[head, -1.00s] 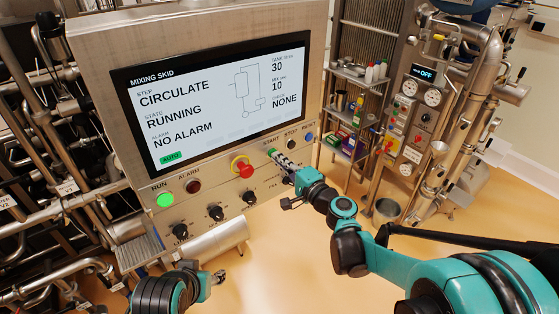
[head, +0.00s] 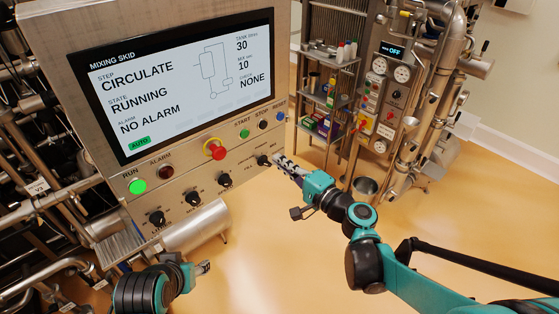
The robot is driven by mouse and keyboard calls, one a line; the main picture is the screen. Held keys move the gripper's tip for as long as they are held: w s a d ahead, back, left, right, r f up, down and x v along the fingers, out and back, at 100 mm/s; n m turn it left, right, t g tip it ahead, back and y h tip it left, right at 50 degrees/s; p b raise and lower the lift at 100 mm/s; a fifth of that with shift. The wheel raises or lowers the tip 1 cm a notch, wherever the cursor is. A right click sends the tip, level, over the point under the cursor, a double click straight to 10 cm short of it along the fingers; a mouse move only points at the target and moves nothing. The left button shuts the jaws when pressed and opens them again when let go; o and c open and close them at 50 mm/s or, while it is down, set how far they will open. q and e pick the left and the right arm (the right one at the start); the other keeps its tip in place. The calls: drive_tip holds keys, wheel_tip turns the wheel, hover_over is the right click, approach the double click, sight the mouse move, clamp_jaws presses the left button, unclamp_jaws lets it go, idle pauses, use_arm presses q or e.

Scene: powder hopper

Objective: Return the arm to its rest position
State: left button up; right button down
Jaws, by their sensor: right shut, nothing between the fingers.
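My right gripper (head: 283,163) is shut and empty. It is at the lower right of the mixing skid panel (head: 70,158), near its right edge and below the green START button (head: 245,133). It looks apart from the START button; whether it touches the panel edge I cannot tell. My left gripper (head: 203,268) is low at the bottom left, in front of the panel's underside; its fingers are too small to read. The screen (head: 180,80) shows CIRCULATE, RUNNING, NO ALARM. The green RUN lamp (head: 138,186) is lit.
A red emergency stop (head: 215,150) and several black knobs (head: 191,198) stick out of the panel. A shelf rack (head: 327,97) and a gauge box (head: 386,100) reading OFF stand behind at the right. Open floor (head: 260,260) lies in front.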

drive_tip(key=shift+s+d+r, duration=0.1)
drive_tip(key=shift+s, duration=0.05)
idle(0.4)
drive_tip(key=s+f+n+g+h+b, duration=0.1)
drive_tip(key=s+f+n+g+b, duration=0.2)
drive_tip(key=f, duration=0.4)
drive_tip(key=s+f+n+h+b, duration=0.1)
drive_tip(key=s+f+b, duration=0.2)
drive_tip(key=f+b, duration=0.25)
drive_tip(key=s+f+n+g+h+b, duration=0.1)
drive_tip(key=s+f+n+g+b, duration=0.2)
drive_tip(key=f, duration=0.4)
drive_tip(key=s+d+f+n+h+b, duration=0.2)
drive_tip(key=s+d+f+b, duration=0.3)
drive_tip(key=f, duration=0.3)
drive_tip(key=s+d+f+n+g+h+b, duration=0.1)
drive_tip(key=s+d+f+h+b, duration=0.4)
drive_tip(key=s+d+f+b, duration=0.1)
wheel_tip(320, 180, down, 2)
drive_tip(key=shift+s+d+f+n+g+h+b, duration=0.2)
drive_tip(key=shift+d+n+g+h+b, duration=0.1)
drive_tip(key=shift+d+n+b, duration=0.15)
idle(2.2)
